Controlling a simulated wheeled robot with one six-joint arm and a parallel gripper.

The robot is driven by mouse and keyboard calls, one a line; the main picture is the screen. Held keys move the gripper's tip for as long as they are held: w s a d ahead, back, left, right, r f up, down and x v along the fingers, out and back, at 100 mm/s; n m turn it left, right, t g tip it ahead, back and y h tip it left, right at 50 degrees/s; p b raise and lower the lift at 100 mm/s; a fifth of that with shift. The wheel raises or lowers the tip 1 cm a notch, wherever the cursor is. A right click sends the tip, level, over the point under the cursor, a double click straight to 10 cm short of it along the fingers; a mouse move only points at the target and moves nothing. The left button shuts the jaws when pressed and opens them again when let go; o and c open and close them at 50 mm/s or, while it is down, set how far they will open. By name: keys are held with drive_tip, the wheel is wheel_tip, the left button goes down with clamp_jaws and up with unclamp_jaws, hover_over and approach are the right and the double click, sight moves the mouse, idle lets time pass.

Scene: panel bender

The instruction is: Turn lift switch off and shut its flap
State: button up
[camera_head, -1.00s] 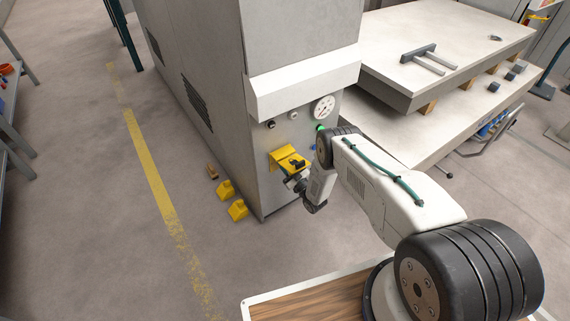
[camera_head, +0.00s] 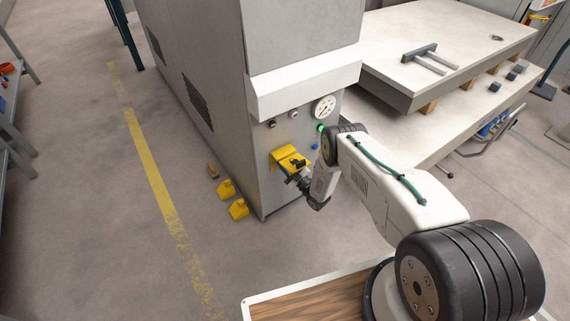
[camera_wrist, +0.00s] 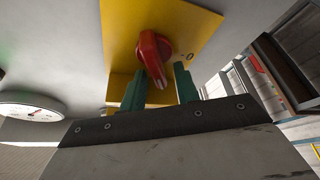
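The lift switch is a red rotary knob (camera_wrist: 153,58) on a yellow plate (camera_wrist: 190,30) in the wrist view. Its handle is tilted a little from the picture's vertical. My gripper (camera_wrist: 158,74) has its two green fingers apart, one on each side of the knob's handle, with a gap visible at least on the left. The yellow flap (camera_head: 287,153) stands raised over the switch on the grey cabinet front in the head view. My gripper (camera_head: 294,179) is just below the flap there, and the red knob cannot be made out.
A round gauge (camera_head: 324,106), a green light (camera_head: 320,128) and small knobs share the cabinet front. Yellow pedals (camera_head: 238,209) stand on the floor at its left foot. A pale machine table (camera_head: 440,50) lies to the right. The floor left of the cabinet is mostly clear.

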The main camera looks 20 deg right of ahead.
drive_tip(key=v, duration=0.8)
drive_tip(key=shift+w+a, duration=0.1)
idle(0.3)
